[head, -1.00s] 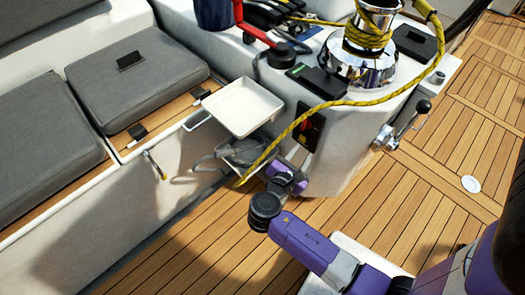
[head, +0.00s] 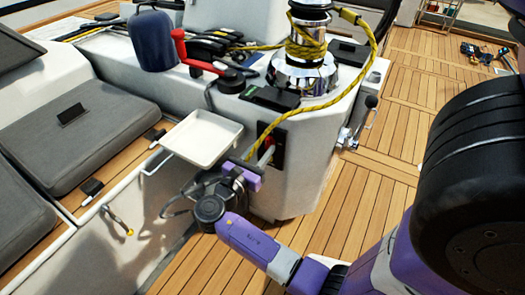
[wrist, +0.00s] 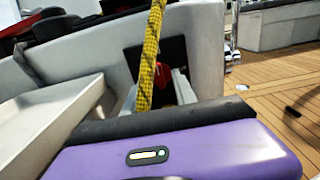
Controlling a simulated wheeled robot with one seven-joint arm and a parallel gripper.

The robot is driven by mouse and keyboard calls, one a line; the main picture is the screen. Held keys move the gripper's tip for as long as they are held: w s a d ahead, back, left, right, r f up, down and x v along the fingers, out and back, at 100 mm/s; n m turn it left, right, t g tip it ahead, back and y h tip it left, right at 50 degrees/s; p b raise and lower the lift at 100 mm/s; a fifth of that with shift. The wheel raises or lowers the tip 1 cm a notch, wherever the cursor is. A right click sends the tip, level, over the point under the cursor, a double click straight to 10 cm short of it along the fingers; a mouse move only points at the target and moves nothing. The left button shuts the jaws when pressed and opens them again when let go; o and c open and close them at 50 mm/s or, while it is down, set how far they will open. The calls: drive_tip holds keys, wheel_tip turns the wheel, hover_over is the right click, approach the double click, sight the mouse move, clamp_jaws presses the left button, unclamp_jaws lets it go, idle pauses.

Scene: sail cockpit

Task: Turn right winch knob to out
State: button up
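A dark panel (head: 277,146) with a red knob (head: 266,143) is set in the side of the white winch console, below the chrome winch (head: 303,65). The red knob (wrist: 162,84) also shows in the wrist view, partly behind the yellow rope (wrist: 150,50). Its pointer and setting cannot be read. My gripper (head: 262,160) is raised just in front of the panel, at its lower left. Its fingertips are small and partly hidden, so I cannot tell their opening or whether they touch the knob. The purple gripper body fills the bottom of the wrist view.
A white tray (head: 201,138) juts out left of my gripper. The yellow rope (head: 316,101) hangs from the winch past the panel. A chrome crank handle (head: 359,124) sticks out on the console's right side.

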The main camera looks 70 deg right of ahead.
drive_tip(key=shift+d, duration=0.3)
clamp_jaws()
